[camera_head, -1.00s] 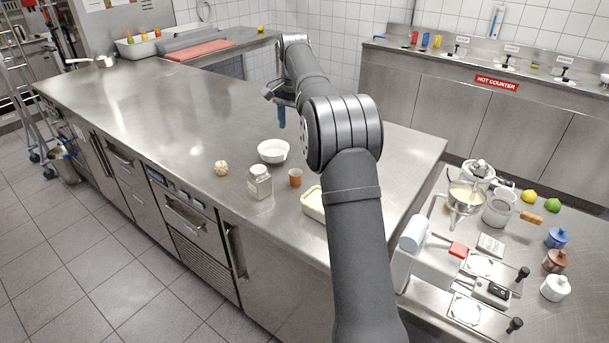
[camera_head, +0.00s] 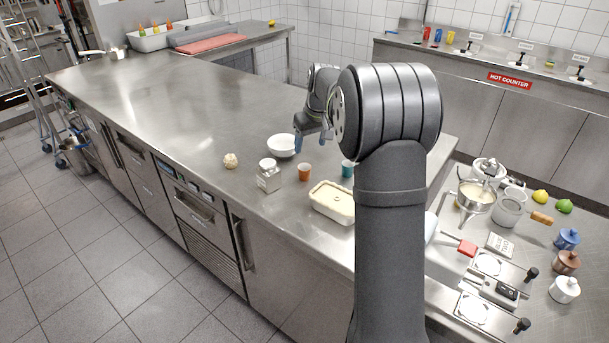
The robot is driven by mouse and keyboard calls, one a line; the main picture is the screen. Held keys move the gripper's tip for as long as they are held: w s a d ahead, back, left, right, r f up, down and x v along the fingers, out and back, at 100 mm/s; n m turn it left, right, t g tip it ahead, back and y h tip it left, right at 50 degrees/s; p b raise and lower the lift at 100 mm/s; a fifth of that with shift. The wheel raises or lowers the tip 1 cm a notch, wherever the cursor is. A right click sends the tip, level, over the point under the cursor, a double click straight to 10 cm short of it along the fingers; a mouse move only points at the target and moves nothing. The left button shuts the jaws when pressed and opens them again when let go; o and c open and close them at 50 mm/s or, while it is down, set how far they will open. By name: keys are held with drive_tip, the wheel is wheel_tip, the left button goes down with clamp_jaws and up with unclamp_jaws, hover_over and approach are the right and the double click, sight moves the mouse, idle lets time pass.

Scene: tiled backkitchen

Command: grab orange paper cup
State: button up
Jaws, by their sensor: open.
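The orange paper cup (camera_head: 305,172) stands upright on the steel counter (camera_head: 180,110), between a glass jar and a teal cup. My gripper (camera_head: 310,146) hangs above and a little behind the cup, with blue fingers pointing down. One finger shows clearly at the left; the other is partly hidden by my arm. The gripper is open, and nothing shows in it. It is apart from the cup.
A white bowl (camera_head: 281,146) stands close behind the cup. The glass jar (camera_head: 268,176) is to its left, the teal cup (camera_head: 347,169) to its right. A cream-filled tub (camera_head: 333,202) is in front. A garlic-like bulb (camera_head: 231,160) lies further left.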

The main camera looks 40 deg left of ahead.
approach(304, 169)
drive_tip(key=f, duration=0.1)
drive_tip(key=s+f, duration=0.1)
drive_tip(key=shift+s+d+f, duration=0.1)
drive_tip(key=shift+d+f, duration=0.1)
drive_tip(key=shift+f, duration=0.05)
drive_tip(key=shift+x, duration=3.2)
drive_tip(key=shift+a+r, duration=0.1)
drive_tip(key=c, duration=1)
drive_tip(key=shift+c, duration=0.2)
drive_tip(key=shift+r, duration=0.1)
